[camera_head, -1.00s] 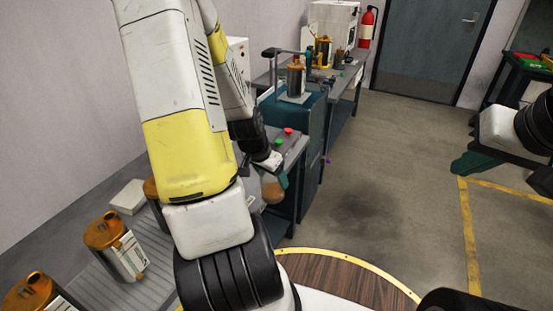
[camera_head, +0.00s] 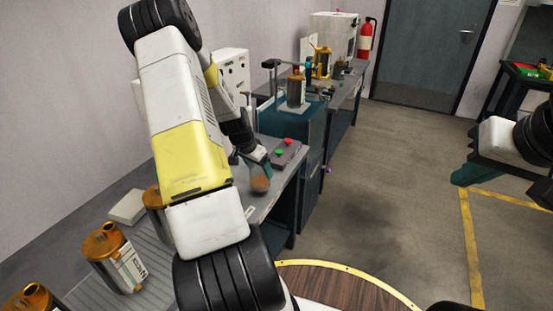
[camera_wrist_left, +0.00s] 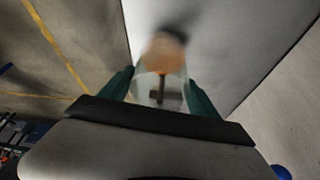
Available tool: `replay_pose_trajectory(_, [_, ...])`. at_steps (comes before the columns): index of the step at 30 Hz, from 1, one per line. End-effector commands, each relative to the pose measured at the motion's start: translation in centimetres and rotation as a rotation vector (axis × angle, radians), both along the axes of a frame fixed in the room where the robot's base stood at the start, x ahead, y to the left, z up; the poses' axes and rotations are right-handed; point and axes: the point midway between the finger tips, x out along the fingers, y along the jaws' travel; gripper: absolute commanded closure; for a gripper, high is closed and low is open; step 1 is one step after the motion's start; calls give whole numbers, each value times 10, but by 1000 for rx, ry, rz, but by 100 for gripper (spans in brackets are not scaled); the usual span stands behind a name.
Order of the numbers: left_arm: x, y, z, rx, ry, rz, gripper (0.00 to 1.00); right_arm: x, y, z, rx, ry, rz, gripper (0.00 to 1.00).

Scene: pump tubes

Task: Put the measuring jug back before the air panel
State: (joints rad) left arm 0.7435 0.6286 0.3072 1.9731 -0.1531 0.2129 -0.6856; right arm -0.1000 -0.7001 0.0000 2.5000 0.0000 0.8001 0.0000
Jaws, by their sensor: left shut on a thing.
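The measuring jug (camera_head: 260,184) is clear with orange-brown contents. My left gripper (camera_head: 257,167) is shut on it, and the jug looks upright over the front part of the grey bench top. I cannot tell if its base touches the bench. In the left wrist view the jug (camera_wrist_left: 165,65) sits between the two teal fingers (camera_wrist_left: 160,92). The air panel (camera_head: 233,72) is a white box with dark gauges at the wall, partly hidden by my left arm. My right gripper (camera_head: 470,172) hangs over the floor at the right, partly shown.
A control box with red and green buttons (camera_head: 288,150) lies on the bench just beyond the jug. Orange-topped canisters (camera_head: 117,257) stand at the near left. A teal stand (camera_head: 300,122) carries another canister. The floor at the right is free.

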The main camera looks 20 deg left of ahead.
Motion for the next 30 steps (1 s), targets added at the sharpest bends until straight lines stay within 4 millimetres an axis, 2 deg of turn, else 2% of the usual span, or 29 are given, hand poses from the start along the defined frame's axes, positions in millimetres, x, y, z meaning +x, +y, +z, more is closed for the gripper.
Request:
replay_pose_trajectory(2, [0, 0, -9, 0, 1, 0, 70, 0, 0, 0, 0, 0, 0, 100])
replay_pose_trajectory(12, [0, 0, -12, 0, -1, 1, 70, 0, 0, 0, 0, 0, 0, 100])
replay_pose_trajectory(13, [0, 0, -12, 0, -1, 1, 25, 0, 0, 0, 0, 0, 0, 100])
replay_pose_trajectory(16, [0, 0, -12, 1, -1, 2, 7, 0, 0, 0, 0, 0, 0, 100])
replay_pose_trajectory(26, [0, 0, -10, 2, -1, 1, 7, 0, 0, 0, 0, 0, 0, 100])
replay_pose_trajectory(30, [-4, 2, 3, 2, -3, 2, 7, 0, 0, 0, 0, 0, 0, 100])
